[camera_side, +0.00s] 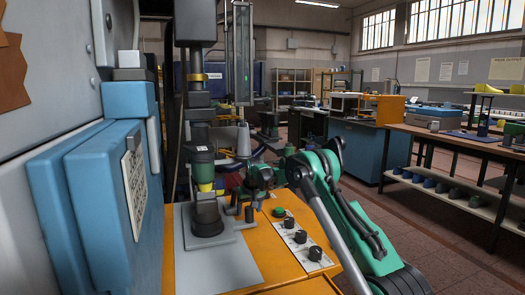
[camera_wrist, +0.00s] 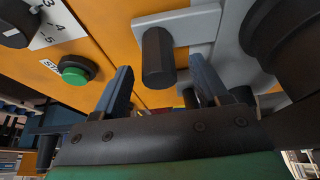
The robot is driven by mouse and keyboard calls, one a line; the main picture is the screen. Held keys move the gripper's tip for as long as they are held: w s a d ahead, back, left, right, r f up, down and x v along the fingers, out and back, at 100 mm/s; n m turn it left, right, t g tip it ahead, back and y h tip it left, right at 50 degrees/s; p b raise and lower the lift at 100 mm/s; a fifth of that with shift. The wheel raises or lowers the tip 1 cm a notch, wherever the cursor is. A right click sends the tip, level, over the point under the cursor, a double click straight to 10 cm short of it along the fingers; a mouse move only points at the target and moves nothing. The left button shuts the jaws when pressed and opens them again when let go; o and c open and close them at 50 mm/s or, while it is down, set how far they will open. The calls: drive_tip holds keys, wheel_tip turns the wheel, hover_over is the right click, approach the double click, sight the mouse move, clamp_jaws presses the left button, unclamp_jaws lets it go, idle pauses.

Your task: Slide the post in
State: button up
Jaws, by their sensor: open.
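My gripper (camera_wrist: 160,66) is open, with its two blue fingers spread apart in the wrist view. A dark, faceted post (camera_wrist: 158,56) shows between and beyond the fingertips. It stands out from a light grey bracket (camera_wrist: 205,22), and I see no finger closed on it. In the side view my gripper (camera_side: 243,190) is small and low over the orange bench, beside the grey fixture. A short dark post (camera_side: 249,214) shows there just under it. A round black base (camera_side: 207,224) stands left of it. How deep the post sits is hidden.
A machine column with a green and yellow part (camera_side: 202,167) rises above the black base. A panel with a green button (camera_side: 279,212) and several black knobs (camera_side: 302,237) lies to the right. A blue cabinet (camera_side: 110,190) bounds the left side.

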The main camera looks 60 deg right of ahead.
drive_tip(key=shift+v, duration=1.9)
drive_tip(key=shift+a, duration=0.1)
drive_tip(key=shift+c, duration=1.3)
drive_tip(key=shift+w+a+r+n+t, duration=0.15)
drive_tip(key=shift+a+r+n+t, duration=0.15)
drive_tip(key=shift+a+r+n, duration=0.65)
drive_tip(key=c, duration=0.7)
drive_tip(key=a+r+n, duration=0.1)
drive_tip(key=a, duration=0.1)
drive_tip(key=a+r+n+t, duration=0.1)
drive_tip(key=n, duration=0.1)
drive_tip(key=a+r+n+y, duration=0.1)
drive_tip(key=a+n, duration=0.1)
drive_tip(key=shift+a+r+n, duration=0.25)
drive_tip(key=shift+a+r, duration=0.1)
drive_tip(key=shift+a, duration=0.05)
clamp_jaws()
drive_tip(key=s+a+r+n+t+y, duration=0.1)
drive_tip(key=s+a+r+n+t, duration=0.2)
drive_tip(key=a+n, duration=0.65)
drive_tip(key=shift+w+d+f, duration=0.55)
drive_tip(key=shift+w+f, duration=0.6)
drive_tip(key=shift+w, duration=0.45)
drive_tip(key=shift+w+d+f, duration=0.55)
drive_tip(key=shift+w+f, duration=0.65)
drive_tip(key=shift+w, duration=0.4)
drive_tip(key=shift+w+d+f, duration=0.5)
drive_tip(key=shift+w+f, duration=0.65)
drive_tip(key=shift+w, duration=0.45)
